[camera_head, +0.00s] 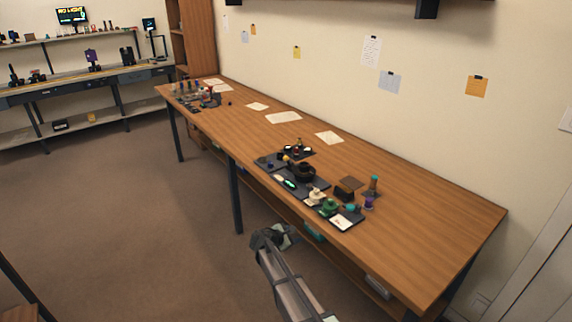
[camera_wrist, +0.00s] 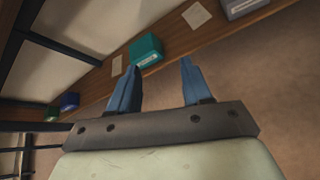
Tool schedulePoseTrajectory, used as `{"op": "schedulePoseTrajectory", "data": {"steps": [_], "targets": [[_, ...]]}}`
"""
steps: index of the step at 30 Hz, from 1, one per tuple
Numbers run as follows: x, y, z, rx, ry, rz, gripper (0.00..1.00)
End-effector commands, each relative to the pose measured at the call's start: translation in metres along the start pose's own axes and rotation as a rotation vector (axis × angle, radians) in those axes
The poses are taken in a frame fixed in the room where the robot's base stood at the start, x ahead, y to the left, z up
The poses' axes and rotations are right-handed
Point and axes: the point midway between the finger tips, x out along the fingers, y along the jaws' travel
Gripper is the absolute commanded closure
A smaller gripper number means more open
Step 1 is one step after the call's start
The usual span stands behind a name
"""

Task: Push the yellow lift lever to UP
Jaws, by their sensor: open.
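A tiny yellow part (camera_head: 286,158) shows at the back of the dark tray (camera_head: 262,167) in the head view; it is too small to tell whether it is the lift lever or how it is set. My gripper (camera_head: 275,236) is low in front of the table's front edge, well apart from the tray. In the wrist view my gripper (camera_wrist: 156,85) has its two blue fingers spread with nothing between them. The lever does not show in the wrist view.
The long wooden table (camera_head: 430,230) has free room at its right end. A brown block (camera_head: 348,188) and a purple piece (camera_head: 368,203) stand at the tray's right. Below the tabletop, a shelf holds a teal box (camera_wrist: 146,50) and a grey box (camera_wrist: 240,7).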

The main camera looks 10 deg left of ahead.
Motion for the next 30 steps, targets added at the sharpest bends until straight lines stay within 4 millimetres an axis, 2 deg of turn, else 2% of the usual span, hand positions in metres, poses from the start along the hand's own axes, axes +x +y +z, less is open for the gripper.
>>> {"op": "schedulePoseTrajectory", "data": {"steps": [1,3,6,9,13,15,18,23,30], "targets": [[-0.015,0.045,0.0,-0.051,-0.027,0.063,0.51],[-0.037,0.093,0.006,-0.124,-0.071,0.137,0.51],[-0.07,0.152,0.015,-0.214,-0.137,0.227,0.51],[-0.1,0.201,0.025,-0.29,-0.204,0.295,0.51],[-0.129,0.248,0.041,-0.37,-0.296,0.347,0.51],[-0.134,0.263,0.056,-0.405,-0.356,0.345,0.51],[-0.116,0.257,0.078,-0.427,-0.423,0.3,0.51],[-0.098,0.246,0.091,-0.43,-0.457,0.259,0.51],[-0.077,0.253,0.1,-0.428,-0.461,0.253,0.51]]}}
